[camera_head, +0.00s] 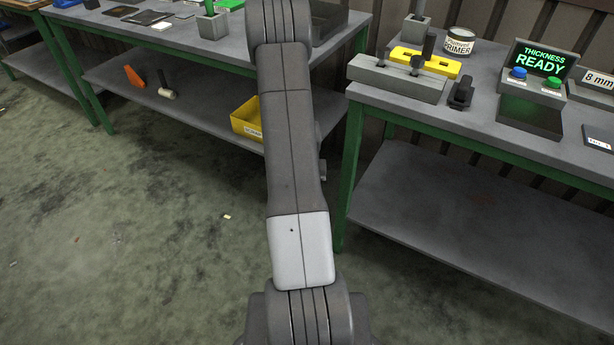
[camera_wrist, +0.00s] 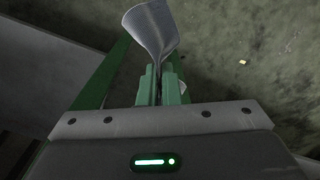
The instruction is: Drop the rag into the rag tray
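My gripper (camera_wrist: 159,78) shows in the wrist view with its green fingers close together. They are shut on a pale grey, thinly striped rag (camera_wrist: 150,25). The rag fans out beyond the fingertips, with a small bit of it showing beside the right finger. It hangs above the green-grey floor, near a green table leg. In the head view my arm hides the gripper and the rag. No tray is readably marked as the rag tray; a yellow bin (camera_head: 246,120) with a label too small to read stands on the left bench's lower shelf.
A dark open box (camera_head: 330,22) stands on the left bench, partly behind my arm. The right bench holds a primer can (camera_head: 459,42), a yellow block (camera_head: 426,61) and a "THICKNESS READY" display (camera_head: 541,60). Its lower shelf (camera_head: 470,230) is bare.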

